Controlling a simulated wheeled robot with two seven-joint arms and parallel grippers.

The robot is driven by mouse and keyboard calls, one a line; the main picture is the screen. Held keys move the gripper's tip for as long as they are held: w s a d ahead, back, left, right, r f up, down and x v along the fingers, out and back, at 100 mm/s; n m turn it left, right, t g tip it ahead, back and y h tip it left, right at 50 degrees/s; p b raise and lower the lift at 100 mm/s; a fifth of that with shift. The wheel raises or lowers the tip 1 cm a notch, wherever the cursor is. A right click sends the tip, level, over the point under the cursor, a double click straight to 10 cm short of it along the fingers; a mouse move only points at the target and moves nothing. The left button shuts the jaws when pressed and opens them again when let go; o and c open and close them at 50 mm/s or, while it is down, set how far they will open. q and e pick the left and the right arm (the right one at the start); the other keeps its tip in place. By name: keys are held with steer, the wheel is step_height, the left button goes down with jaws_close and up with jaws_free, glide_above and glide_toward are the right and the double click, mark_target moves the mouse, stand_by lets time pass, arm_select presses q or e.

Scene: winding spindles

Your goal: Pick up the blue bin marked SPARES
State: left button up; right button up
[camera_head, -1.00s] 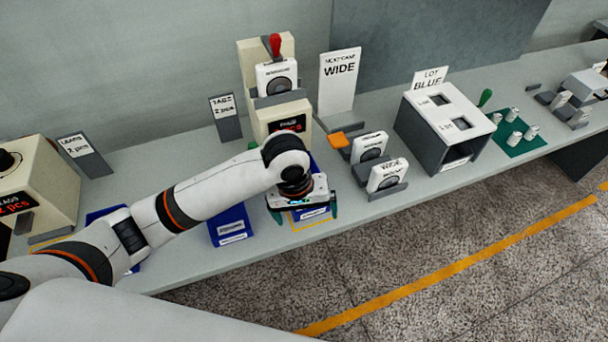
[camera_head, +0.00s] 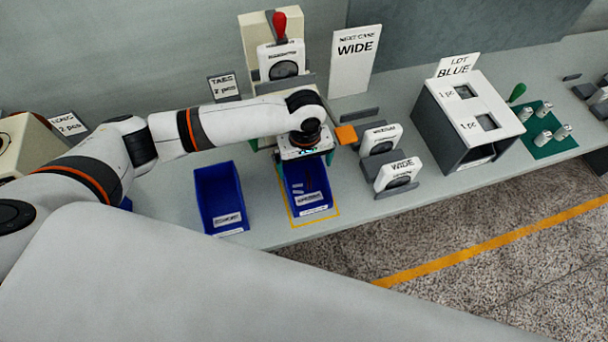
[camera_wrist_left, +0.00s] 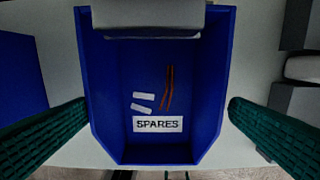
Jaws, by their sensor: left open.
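The blue bin marked SPARES (camera_wrist_left: 205,140) fills the middle of the left wrist view. Its label is readable there, and two white tags and two thin reddish-brown pieces lie inside. In the head view this blue bin (camera_head: 319,209) stands on the bench within a yellow outline, its label too small to read surely. My left gripper (camera_head: 304,160) is over the rear of the bin, pointing down. In the wrist view its green fingers (camera_wrist_left: 160,130) are spread, one on each side of the bin, with gaps. Contact is not visible. My right gripper is not in view.
Another blue bin (camera_head: 219,190) stands close to the left. A cream machine with a red knob (camera_head: 280,26) is behind. The bench's front edge is near.

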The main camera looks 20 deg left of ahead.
mark_target(304, 182)
arm_select(q)
steer(key=f, duration=0.3)
steer(key=shift+s+a+f+p, duration=0.1)
steer(key=shift+s+f+p, duration=0.15)
steer(key=shift+f+p, duration=0.1)
steer(key=shift+f, duration=0.2)
steer(key=shift+w, duration=0.1)
steer(key=shift+c, duration=0.3)
steer(key=c, duration=0.8)
steer(key=shift+o, duration=0.2)
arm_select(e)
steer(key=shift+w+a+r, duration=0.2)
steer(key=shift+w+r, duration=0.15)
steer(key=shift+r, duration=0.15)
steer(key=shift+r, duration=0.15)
